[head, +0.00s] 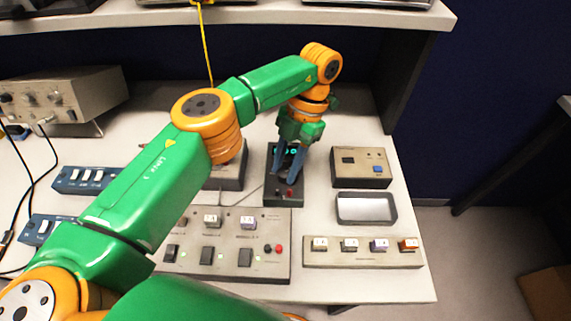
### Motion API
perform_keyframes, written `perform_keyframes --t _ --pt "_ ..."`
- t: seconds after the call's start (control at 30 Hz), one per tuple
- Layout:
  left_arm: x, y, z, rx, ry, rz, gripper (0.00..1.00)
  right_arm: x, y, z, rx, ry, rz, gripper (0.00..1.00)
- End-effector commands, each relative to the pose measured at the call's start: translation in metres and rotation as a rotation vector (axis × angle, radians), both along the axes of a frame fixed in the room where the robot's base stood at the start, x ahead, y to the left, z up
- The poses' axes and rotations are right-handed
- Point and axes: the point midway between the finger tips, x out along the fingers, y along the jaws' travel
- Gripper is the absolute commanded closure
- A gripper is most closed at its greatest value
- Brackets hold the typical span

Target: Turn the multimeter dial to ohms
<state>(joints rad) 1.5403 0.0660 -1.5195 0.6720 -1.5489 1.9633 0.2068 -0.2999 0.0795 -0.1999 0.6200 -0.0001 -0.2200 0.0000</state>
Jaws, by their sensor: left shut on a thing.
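A dark, boxy device (271,188), which looks like the multimeter, lies on the bench at centre right. Small teal lit marks and red spots show on its face. My left gripper (287,174) reaches down over it from above, its blue-grey fingers on the middle of its face. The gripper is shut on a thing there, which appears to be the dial. The fingers hide the dial, so its pointer and setting cannot be read. My right gripper is not in view.
A grey switch panel (225,265) lies in front of the device. A beige box (361,168), a small screen (366,208) and a button strip (364,252) stand to the right. My left arm covers the middle of the bench. A shelf (280,14) runs along the back.

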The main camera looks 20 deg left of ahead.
Motion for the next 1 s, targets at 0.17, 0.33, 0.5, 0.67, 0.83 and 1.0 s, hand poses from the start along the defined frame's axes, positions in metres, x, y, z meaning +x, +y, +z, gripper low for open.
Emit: perform_keyframes --t 0.17,0.33,0.5,0.67,0.83,1.0 --pt "0.0001 -0.0005 0.0001 0.001 -0.002 -0.064 1.0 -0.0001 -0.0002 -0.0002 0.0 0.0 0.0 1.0" --pt "0.0 -0.0007 0.0001 0.0 -0.002 -0.097 1.0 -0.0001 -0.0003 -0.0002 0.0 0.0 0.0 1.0" --pt "0.0 -0.0009 0.0 0.0 -0.002 -0.108 1.0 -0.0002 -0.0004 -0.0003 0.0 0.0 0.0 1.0" --pt "-0.0001 -0.0008 -0.0001 0.0 -0.002 -0.108 1.0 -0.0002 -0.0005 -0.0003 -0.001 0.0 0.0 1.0" --pt "-0.0001 -0.0008 -0.0002 0.0 -0.001 -0.108 0.59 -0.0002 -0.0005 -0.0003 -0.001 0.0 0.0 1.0" --pt "-0.0002 -0.0008 -0.0003 0.0 -0.001 -0.107 0.34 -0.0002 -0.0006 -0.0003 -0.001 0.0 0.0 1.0"
